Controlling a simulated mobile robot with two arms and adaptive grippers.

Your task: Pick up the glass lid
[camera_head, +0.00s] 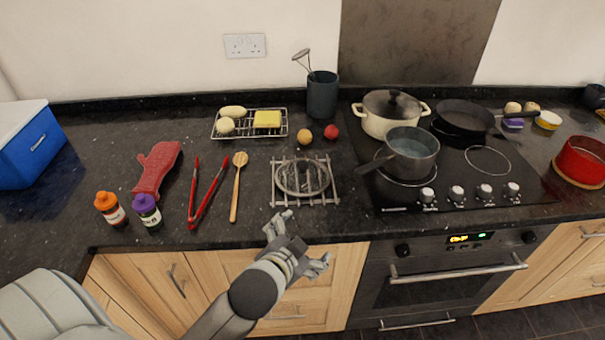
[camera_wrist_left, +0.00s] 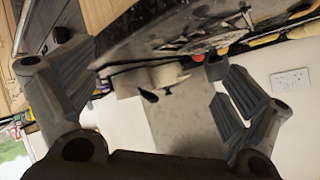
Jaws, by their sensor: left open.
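A round, see-through lid-like disc with a rim, seemingly the glass lid (camera_head: 303,177), lies on a slatted trivet (camera_head: 276,193) near the counter's front edge. A second lid with a black knob (camera_head: 393,103) sits on the cream pot (camera_head: 378,127) on the hob. My left gripper (camera_head: 298,243) is open and empty. It is in front of the counter edge, just short of the trivet and apart from it. In the left wrist view its two fingers stand wide apart, with the counter seen tilted above them. My right gripper is not in view.
A wooden spoon (camera_head: 236,190) and red tongs (camera_head: 205,195) lie left of the trivet. An onion (camera_head: 305,136) and a tomato (camera_head: 331,132) sit behind it. A grey saucepan (camera_head: 412,152) on the hob points its handle toward the trivet. Bottles (camera_head: 147,212) stand further left.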

